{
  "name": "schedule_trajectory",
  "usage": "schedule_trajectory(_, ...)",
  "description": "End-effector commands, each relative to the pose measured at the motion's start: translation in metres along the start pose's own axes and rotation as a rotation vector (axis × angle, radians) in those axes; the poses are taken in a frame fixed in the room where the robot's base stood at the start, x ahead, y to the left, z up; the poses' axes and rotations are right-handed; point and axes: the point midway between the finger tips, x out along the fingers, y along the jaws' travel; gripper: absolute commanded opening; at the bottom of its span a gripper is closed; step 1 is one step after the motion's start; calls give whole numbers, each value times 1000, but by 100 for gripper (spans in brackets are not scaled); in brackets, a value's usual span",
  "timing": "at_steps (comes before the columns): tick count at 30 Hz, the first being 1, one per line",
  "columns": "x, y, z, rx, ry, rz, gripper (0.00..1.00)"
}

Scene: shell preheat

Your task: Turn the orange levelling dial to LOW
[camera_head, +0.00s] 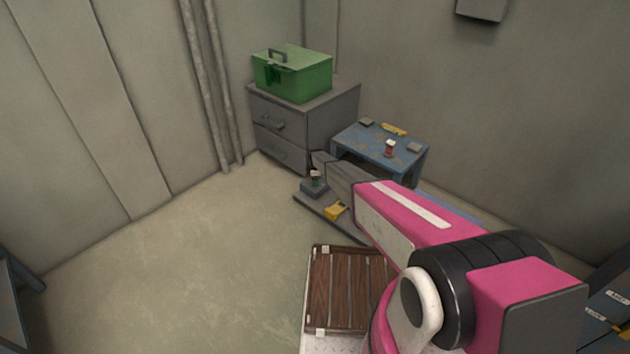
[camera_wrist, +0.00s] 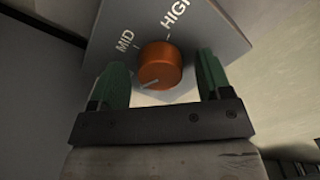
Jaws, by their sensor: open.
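The orange dial (camera_wrist: 160,66) sits on a grey panel (camera_wrist: 225,45) in the wrist view. MID and HIGH are printed beside it, each with a tick line. A pale mark shows at the dial's lower left edge. I cannot tell whether it is the pointer, and no LOW label is visible. My gripper (camera_wrist: 161,78) is open, its green fingers on the left and right of the dial. Contact with the dial is not clear. In the head view my gripper (camera_head: 316,176) reaches down to a small blue-grey box (camera_head: 311,189), and the dial cannot be made out there.
A blue table (camera_head: 408,161) with a red-and-white piece (camera_head: 389,149) stands close behind my arm. A grey drawer cabinet (camera_head: 335,105) bears a green toolbox (camera_head: 290,78). A yellow object (camera_head: 335,211) lies beside the box. A slatted wooden crate (camera_head: 340,290) is in front. The floor at left is clear.

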Motion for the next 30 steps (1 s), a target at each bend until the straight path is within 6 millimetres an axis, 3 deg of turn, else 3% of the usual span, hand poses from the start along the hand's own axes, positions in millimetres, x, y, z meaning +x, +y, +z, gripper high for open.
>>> schedule_trajectory(8,-10,0,0,1,0,0,71)
schedule_trajectory(24,-98,-1,0,0,0,1,71)
schedule_trajectory(30,-108,0,0,0,0,-1,71)
